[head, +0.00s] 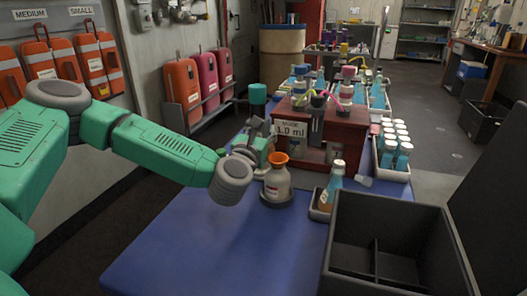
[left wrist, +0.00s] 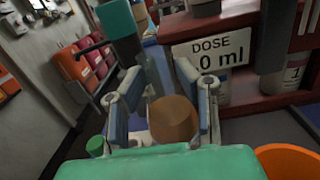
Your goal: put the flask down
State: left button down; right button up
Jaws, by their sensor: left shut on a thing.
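My right gripper does not show.
A pale bottle with an orange collar (head: 277,182) stands on a dark round base close beside the gripper. An amber bottle (head: 332,184) stands in a small tray. A dark divided crate (head: 395,221) fills the front right. The blue table (head: 213,240) is clear at front left.

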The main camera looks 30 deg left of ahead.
pick_arm(q)
jog(key=shift+a+f, duration=0.3)
jog(key=shift+f, duration=0.05)
jog(key=f, duration=0.2)
jog(key=a+f+b, duration=0.1)
jog(key=shift+a+f, duration=0.15)
jog(key=shift+f, duration=0.2)
jog(key=shift+s+f, duration=0.1)
jog(key=shift+f, duration=0.15)
jog(key=shift+d, duration=0.65)
jog(key=c, duration=1.2)
grip_release()
jog(key=shift+d, duration=0.1)
jog(key=shift+a, duration=0.55)
jog(key=shift+s, duration=0.25)
jog(key=v, duration=0.3)
jog(key=p+v, duration=0.1)
jog(key=v, duration=0.6)
jog(key=shift+s+d, duration=0.2)
jog(key=shift+d, duration=0.2)
jog(key=shift+s, duration=0.45)
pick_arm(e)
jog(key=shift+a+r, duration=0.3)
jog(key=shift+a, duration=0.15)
pick_arm(q)
jog(key=shift+d, duration=0.1)
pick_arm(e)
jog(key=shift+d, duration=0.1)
